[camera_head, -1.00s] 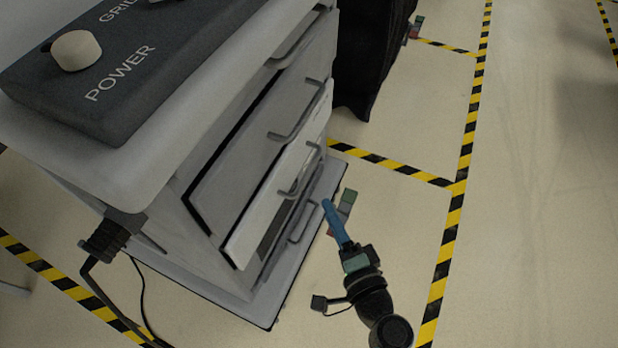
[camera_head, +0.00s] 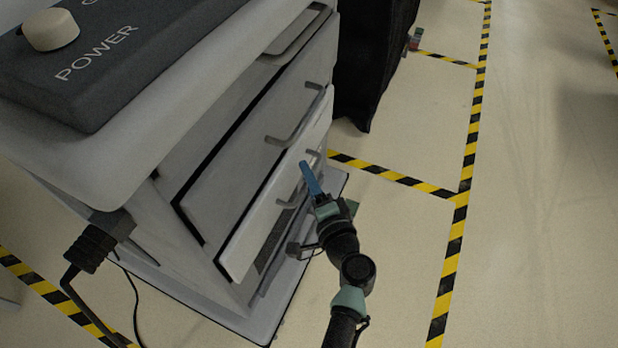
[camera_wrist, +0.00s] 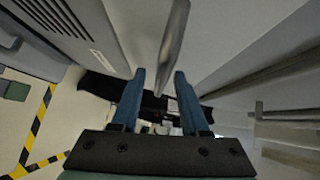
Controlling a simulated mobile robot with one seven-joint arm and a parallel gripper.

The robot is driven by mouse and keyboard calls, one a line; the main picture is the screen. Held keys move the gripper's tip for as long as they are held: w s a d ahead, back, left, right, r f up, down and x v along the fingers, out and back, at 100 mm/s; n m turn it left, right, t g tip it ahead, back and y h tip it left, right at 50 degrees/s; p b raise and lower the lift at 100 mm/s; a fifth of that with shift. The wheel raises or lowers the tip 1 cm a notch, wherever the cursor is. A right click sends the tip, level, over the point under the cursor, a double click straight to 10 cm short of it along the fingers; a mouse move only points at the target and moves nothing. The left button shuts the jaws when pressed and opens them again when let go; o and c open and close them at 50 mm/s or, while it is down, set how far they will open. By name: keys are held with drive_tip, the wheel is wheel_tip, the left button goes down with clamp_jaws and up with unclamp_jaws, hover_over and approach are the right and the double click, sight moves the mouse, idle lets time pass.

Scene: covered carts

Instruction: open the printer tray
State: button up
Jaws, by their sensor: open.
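A grey-white cabinet with stacked drawer fronts stands at left in the head view; no part is marked as a printer tray. Its drawers carry bar handles: an upper one (camera_head: 298,32), a middle one (camera_head: 296,122) and a lower one partly hidden by my gripper. My gripper (camera_head: 307,168), with blue fingers, is open beside the lower drawer front (camera_head: 262,222), below the middle handle. In the wrist view, my gripper (camera_wrist: 160,78) is open, and a grey handle bar (camera_wrist: 174,45) runs down between the fingertips in the picture. I cannot tell whether it touches either finger.
A dark panel (camera_head: 110,75) with a knob and the word POWER tops the cabinet. A black covered cart (camera_head: 370,60) stands behind. A cable hangs at lower left. Yellow-black floor tape (camera_head: 455,240) runs on the right, where the floor is clear.

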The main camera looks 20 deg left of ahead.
clamp_jaws()
idle(1.4)
